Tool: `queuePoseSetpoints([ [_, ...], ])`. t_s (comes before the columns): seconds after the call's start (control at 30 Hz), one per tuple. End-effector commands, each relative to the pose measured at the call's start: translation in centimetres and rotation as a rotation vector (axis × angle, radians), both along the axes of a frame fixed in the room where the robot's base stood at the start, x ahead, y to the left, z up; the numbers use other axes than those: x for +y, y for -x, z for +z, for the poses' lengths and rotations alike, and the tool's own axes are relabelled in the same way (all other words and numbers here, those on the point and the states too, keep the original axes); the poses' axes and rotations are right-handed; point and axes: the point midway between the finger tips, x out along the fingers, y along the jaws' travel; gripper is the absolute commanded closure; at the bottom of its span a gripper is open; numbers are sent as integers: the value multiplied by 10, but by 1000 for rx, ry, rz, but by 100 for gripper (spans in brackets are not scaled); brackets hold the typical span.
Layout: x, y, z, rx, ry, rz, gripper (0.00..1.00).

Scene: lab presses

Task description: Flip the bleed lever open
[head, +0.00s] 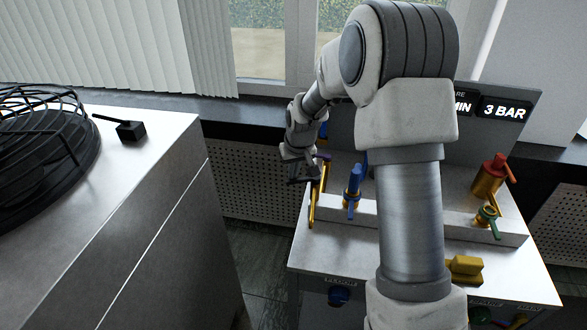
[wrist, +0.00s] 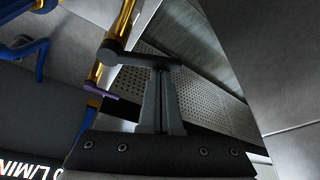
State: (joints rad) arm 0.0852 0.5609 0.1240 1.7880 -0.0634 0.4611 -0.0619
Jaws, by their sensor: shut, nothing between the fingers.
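A small purple lever (wrist: 100,91) sits against a brass-yellow pipe (wrist: 125,30) in the wrist view, left of my gripper (wrist: 160,66). The purple part also shows in the head view (head: 322,157) at the back left of the press bench, close to my gripper (head: 299,178). No readable label tells which lever is the bleed lever. My gripper is shut and empty, beside the upright yellow pipe (head: 312,203). Whether it touches the pipe or lever cannot be told. My arm hides the middle of the bench.
The bench (head: 335,245) also carries a blue valve (head: 353,188), a red-topped valve (head: 490,176), a green-handled valve (head: 487,217) and a yellow block (head: 466,268). A display panel (head: 503,109) stands behind. A metal counter (head: 150,190) is at left, with a floor gap between.

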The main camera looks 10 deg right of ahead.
Motion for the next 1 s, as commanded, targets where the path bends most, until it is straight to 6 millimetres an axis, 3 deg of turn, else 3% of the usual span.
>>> queuePoseSetpoints([
  [0.8, -14, 46, 2, 3, -3, 762, 100],
  [1.0, -15, 49, 0, 1, 0, 853, 100],
])
